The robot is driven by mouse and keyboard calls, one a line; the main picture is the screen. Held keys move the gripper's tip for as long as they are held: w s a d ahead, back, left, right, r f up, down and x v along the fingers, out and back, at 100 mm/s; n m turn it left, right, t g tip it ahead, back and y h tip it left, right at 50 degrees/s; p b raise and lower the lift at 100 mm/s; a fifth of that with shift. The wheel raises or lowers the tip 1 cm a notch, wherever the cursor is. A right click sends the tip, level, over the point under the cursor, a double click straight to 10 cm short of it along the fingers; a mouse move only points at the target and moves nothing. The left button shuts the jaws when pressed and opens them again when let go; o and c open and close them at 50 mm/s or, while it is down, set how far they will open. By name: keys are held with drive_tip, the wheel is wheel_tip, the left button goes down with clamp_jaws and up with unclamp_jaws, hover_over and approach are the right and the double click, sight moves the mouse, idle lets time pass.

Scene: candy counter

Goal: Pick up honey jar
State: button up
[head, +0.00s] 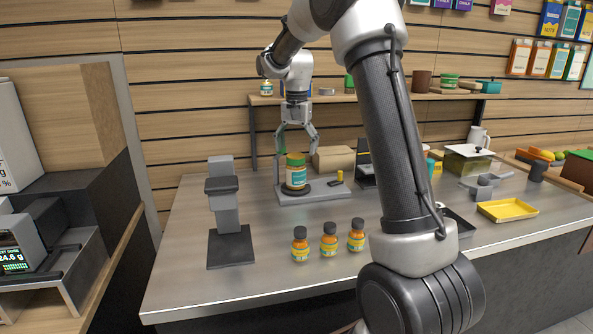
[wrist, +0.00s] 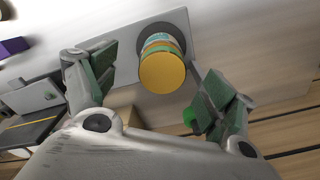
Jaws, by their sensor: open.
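The jar with a teal label and amber bands (head: 296,175), which I take as the honey jar, stands upright on a round dark pad of a grey base on the counter. My gripper (head: 297,143) is open and points down just above the jar. In the wrist view the jar's round yellow top (wrist: 162,72) shows between my spread fingers (wrist: 157,80), a little toward the far side. No finger visibly touches it. The lid's colour looks greener in the head view.
Three small orange jars with dark lids (head: 329,240) stand at the counter's front. A dark grey stand (head: 226,215) is to the left, and a cardboard-coloured box (head: 333,158) is behind the jar. A shelf (head: 350,98) runs behind my gripper. A yellow tray (head: 508,210) lies right.

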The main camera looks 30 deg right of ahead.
sight(296, 170)
drive_tip(key=shift+w+d+f, duration=0.1)
drive_tip(key=shift+w+f, duration=0.35)
drive_tip(key=shift+f, duration=0.4)
wheel_tip(296, 170, down, 7)
drive_tip(key=c, duration=1.4)
drive_tip(key=shift+r, duration=0.1)
